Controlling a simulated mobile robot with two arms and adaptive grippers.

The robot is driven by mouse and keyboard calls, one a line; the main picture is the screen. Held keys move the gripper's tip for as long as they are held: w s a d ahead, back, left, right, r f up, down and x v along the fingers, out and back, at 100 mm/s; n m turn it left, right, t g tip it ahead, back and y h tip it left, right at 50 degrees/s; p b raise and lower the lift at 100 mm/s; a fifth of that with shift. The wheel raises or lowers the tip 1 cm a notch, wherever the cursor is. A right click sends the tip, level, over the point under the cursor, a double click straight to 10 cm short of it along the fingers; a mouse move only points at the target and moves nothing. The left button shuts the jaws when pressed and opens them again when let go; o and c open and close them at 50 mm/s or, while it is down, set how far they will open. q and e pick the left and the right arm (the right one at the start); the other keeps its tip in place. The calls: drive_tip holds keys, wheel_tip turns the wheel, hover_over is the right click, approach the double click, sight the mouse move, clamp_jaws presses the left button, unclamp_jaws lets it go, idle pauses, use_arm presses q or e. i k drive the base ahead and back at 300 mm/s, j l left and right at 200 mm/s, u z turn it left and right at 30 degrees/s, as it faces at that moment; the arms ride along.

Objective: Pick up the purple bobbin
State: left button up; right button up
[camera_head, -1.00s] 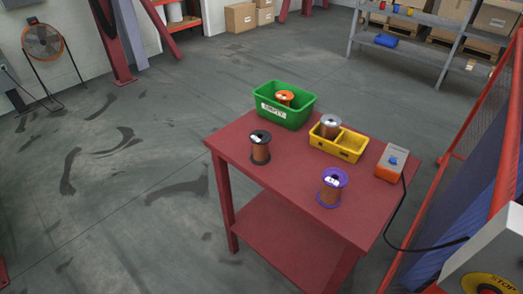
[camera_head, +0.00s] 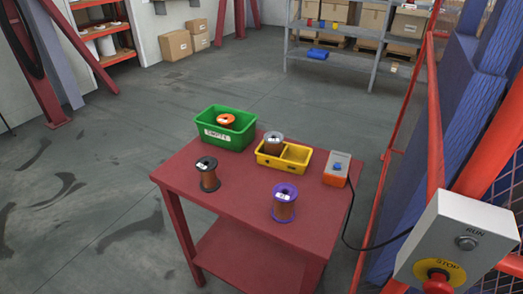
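The purple bobbin (camera_head: 284,202), with purple flanges and copper-coloured wire, stands upright on the red table (camera_head: 240,204) near its front right. A black bobbin (camera_head: 208,174) stands upright to its left. An orange bobbin (camera_head: 226,121) is in the green bin (camera_head: 223,140) at the back left of the table. A grey bobbin (camera_head: 273,142) sits in the left part of the yellow tray (camera_head: 284,164). Neither of my grippers shows in the head view.
A grey and orange box with a blue button (camera_head: 337,169) sits at the table's right, its black cable hanging off the edge. A control box with a red stop button (camera_head: 440,262) and red fence posts stand at the right. The floor left of the table is clear.

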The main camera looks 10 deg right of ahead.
sight(285, 194)
drive_tip(key=j+z, duration=0.15)
drive_tip(key=z, duration=0.3)
drive_tip(key=k+j+z, duration=0.15)
drive_tip(key=z, duration=0.35)
drive_tip(key=k+j+z, duration=0.1)
drive_tip(key=z, duration=0.35)
drive_tip(key=k+j+z, duration=0.1)
drive_tip(key=z, duration=0.35)
drive_tip(key=k, duration=0.2)
